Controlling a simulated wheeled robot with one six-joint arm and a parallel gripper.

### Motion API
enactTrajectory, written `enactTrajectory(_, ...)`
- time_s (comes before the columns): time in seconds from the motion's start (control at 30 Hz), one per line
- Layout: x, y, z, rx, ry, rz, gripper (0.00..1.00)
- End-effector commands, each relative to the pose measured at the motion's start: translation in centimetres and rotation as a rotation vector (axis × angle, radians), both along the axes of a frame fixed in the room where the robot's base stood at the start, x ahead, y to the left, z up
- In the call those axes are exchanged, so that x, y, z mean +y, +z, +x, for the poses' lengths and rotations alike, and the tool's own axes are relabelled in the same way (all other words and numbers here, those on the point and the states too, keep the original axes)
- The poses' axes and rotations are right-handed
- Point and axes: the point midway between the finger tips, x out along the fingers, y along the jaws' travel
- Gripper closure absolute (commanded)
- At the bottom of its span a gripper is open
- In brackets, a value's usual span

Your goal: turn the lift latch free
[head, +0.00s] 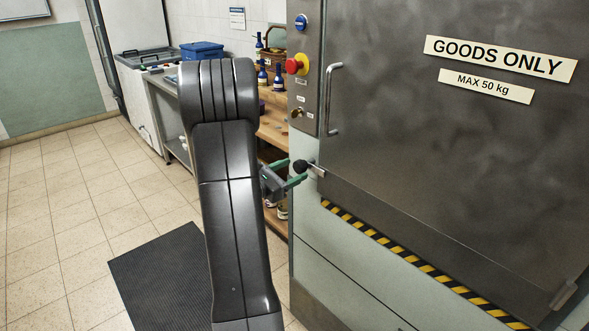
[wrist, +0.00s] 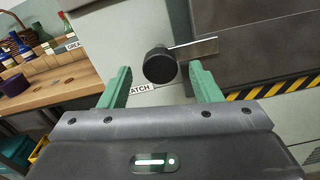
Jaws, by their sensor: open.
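The lift latch has a round black knob (wrist: 160,66) on a metal bar (wrist: 195,48), at the lower left corner of the grey lift door. The knob also shows in the head view (head: 300,166), close to my gripper's fingertips. My gripper (wrist: 163,88) is open, with its green fingers on either side of the knob's near side in the wrist view. I cannot tell whether either finger touches it. A label ending in "ATCH" (wrist: 140,88) is partly hidden behind the left finger. My gripper also shows in the head view (head: 293,173), partly behind my arm.
The lift door (head: 430,140) has an upright handle (head: 333,100) and a striped strip (head: 420,264) below it. A control panel with a red button (head: 297,65) is above the latch. Wooden shelves (head: 272,128) with bottles stand to the left. A dark mat (head: 165,275) lies on the floor.

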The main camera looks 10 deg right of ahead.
Motion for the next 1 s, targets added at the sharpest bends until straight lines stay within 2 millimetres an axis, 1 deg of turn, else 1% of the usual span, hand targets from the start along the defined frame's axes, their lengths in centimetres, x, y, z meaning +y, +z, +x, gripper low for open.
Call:
enactTrajectory(0.03, -0.54, 0.04, 0.24, 0.0, -0.002, -0.001, 0.42)
enactTrajectory(0.2, -1.39, -0.02, 0.79, 0.0, -0.001, 0.0, 0.42)
enactTrajectory(0.5, -1.49, -0.02, 0.87, 0.001, 0.0, -0.001, 0.42)
enactTrajectory(0.57, -1.49, -0.02, 0.87, 0.001, 0.0, -0.001, 0.54)
enactTrajectory(0.6, -1.49, -0.02, 0.87, 0.001, 0.0, -0.001, 0.62)
enactTrajectory(0.8, -1.48, -0.01, 0.86, 0.0, 0.0, 0.0, 1.0)
enactTrajectory(1.0, -1.47, 0.02, 0.86, 0.008, 0.0, -0.005, 1.0)
